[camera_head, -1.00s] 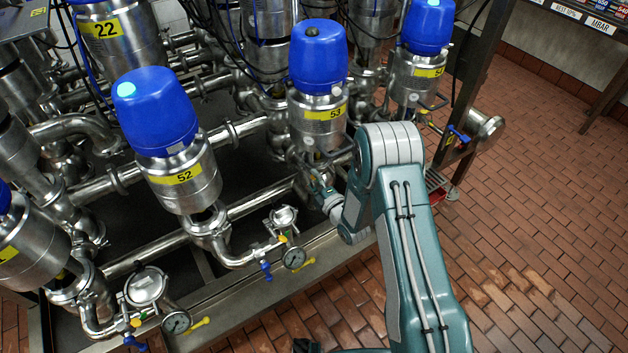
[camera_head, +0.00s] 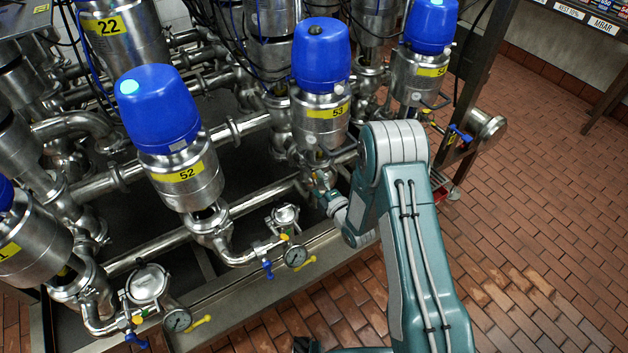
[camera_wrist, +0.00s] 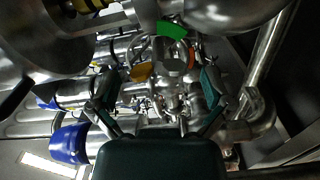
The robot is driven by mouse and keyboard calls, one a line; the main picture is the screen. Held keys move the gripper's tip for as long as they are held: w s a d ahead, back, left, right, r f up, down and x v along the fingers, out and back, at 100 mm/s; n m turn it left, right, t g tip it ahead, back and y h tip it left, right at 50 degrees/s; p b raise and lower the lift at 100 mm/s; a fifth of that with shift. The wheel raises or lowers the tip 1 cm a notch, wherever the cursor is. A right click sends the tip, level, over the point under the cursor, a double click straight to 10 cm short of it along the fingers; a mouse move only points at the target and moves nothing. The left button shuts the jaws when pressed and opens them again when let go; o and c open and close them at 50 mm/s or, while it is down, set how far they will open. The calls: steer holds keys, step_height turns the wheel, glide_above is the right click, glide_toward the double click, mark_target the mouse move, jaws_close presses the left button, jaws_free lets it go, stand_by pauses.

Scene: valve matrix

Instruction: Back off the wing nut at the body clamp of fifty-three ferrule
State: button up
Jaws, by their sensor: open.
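Ferrule fifty-three's valve shows in the head view as a steel body (camera_head: 318,127) with a yellow 53 label and a blue cap (camera_head: 321,58). My gripper (camera_head: 322,183) is low beside the pipework under that body, partly hidden by my own arm. In the wrist view my gripper (camera_wrist: 159,90) is open, with a finger on each side of a cluster of small steel fittings (camera_wrist: 172,100). The fittings lie beyond and between the fingertips, and I see no grip on them. The wing nut cannot be told apart clearly in this cluster.
Valve 52 (camera_head: 178,185) stands to the left, and valve 54 (camera_head: 417,85) behind to the right. A pressure gauge (camera_head: 295,257) with small coloured handles is at the front. In the wrist view, large pipes crowd the top and right. The brick floor (camera_head: 530,240) is clear.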

steer(key=v, duration=1)
steer(key=shift+s, duration=0.25)
steer(key=shift+f, duration=0.1)
steer(key=c, duration=0.7)
steer(key=m, duration=0.5)
steer(key=shift+w, duration=0.15)
steer(key=shift+c, duration=0.4)
steer(key=w+a+m, duration=0.2)
steer(key=w+m, duration=0.1)
steer(key=w+a+m, duration=0.2)
steer(key=w+m, duration=0.1)
steer(key=m, duration=0.1)
steer(key=w+a+m, duration=0.2)
steer(key=w+m, duration=0.1)
steer(key=m, duration=0.1)
steer(key=shift+w+a+r, duration=0.15)
steer(key=shift+w+r, duration=0.2)
steer(key=shift+w, duration=0.05)
jaws_close()
